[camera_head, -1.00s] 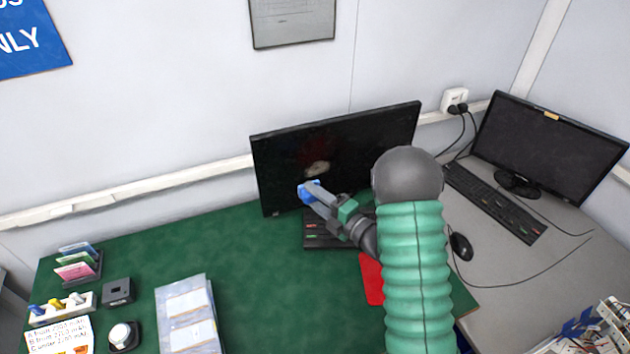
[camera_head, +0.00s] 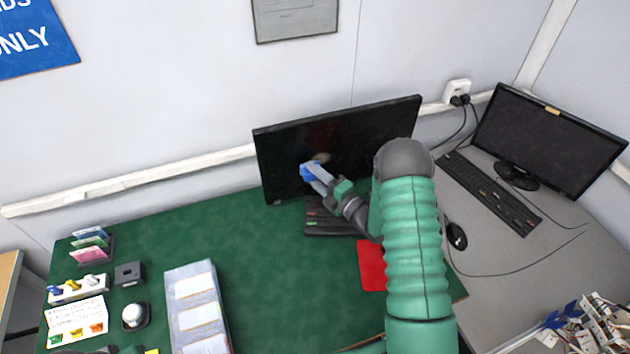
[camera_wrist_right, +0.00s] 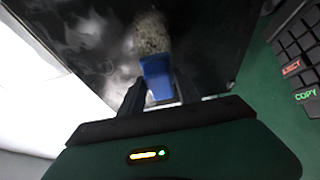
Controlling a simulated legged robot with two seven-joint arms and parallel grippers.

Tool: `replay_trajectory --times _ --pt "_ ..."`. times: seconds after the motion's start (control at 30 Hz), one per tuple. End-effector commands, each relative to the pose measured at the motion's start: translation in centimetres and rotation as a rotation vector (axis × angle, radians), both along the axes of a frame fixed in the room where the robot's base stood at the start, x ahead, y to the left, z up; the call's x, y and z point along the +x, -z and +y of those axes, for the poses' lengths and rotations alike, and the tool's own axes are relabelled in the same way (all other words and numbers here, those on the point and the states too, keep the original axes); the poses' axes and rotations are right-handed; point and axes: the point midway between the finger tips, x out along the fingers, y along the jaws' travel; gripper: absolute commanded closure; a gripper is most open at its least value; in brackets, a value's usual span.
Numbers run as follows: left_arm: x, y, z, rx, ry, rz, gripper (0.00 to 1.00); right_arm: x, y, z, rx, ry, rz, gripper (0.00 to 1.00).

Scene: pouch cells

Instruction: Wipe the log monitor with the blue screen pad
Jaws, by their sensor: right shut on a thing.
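The log monitor (camera_head: 385,125), a wide black screen, stands at the back of the green desk. My right gripper (camera_head: 315,174) is in front of its left half, shut on the blue screen pad (camera_head: 308,168). In the wrist view the blue pad (camera_wrist_right: 157,76) sits between the fingers, its far end at or very near the screen (camera_wrist_right: 205,45); contact is unclear. A speckled grey-beige patch (camera_wrist_right: 152,33) shows just beyond the pad, and pale cloudy streaks (camera_wrist_right: 85,35) lie left of it. Only a sliver of what looks like my left gripper shows at the bottom left edge; its fingers are hidden.
A black keypad (camera_head: 325,220) lies below the monitor, near a red mat (camera_head: 372,268). A second monitor (camera_head: 545,130), keyboard (camera_head: 490,190) and mouse (camera_head: 456,236) occupy the grey desk at right.

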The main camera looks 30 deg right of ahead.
Motion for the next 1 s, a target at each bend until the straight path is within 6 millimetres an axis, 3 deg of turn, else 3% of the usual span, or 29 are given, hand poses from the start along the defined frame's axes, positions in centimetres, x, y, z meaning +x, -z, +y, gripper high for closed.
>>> replay_trajectory --times 1.0 --pt "0.01 0.55 -0.02 0.0 0.001 0.0 1.0 1.03 -0.02 -0.16 -0.003 -0.001 -0.001 0.93"
